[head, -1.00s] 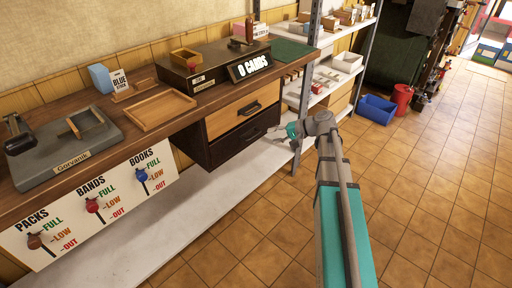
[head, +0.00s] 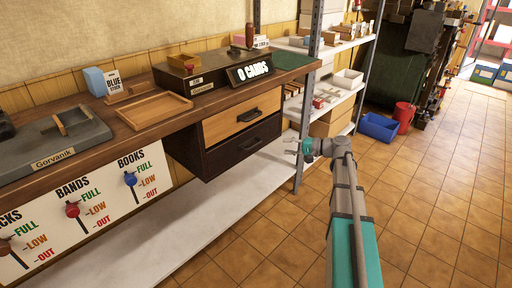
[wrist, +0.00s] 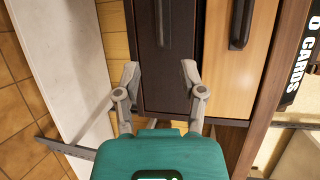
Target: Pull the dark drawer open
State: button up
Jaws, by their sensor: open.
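The dark drawer (head: 226,158) is the lower of two drawers under the wooden bench, below a light wood drawer (head: 229,118). It looks shut, with a dark handle (head: 250,145) on its front. In the wrist view the dark drawer (wrist: 151,84) stands upright in the picture, between and beyond the fingertips, with the light drawer to its right. My gripper (head: 294,147) is open and empty, to the right of the drawer front and apart from it. In the wrist view my gripper (wrist: 160,78) shows both fingers spread, with nothing between them.
A grey metal shelf post (head: 306,110) stands close behind my gripper in the head view. A white low shelf (head: 165,220) runs under the bench. A blue bin (head: 379,128) and a red bucket (head: 403,116) stand on the tiled floor, which is clear in front.

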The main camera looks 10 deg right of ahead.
aim_at(256, 145)
jog(key=b+x, duration=0.2)
jog(key=x, duration=1.1)
jog(key=shift+w+a+f+b, duration=0.15)
jog(key=shift+w+a+b, duration=0.05)
jog(key=shift+a+b, duration=0.15)
grip_shut()
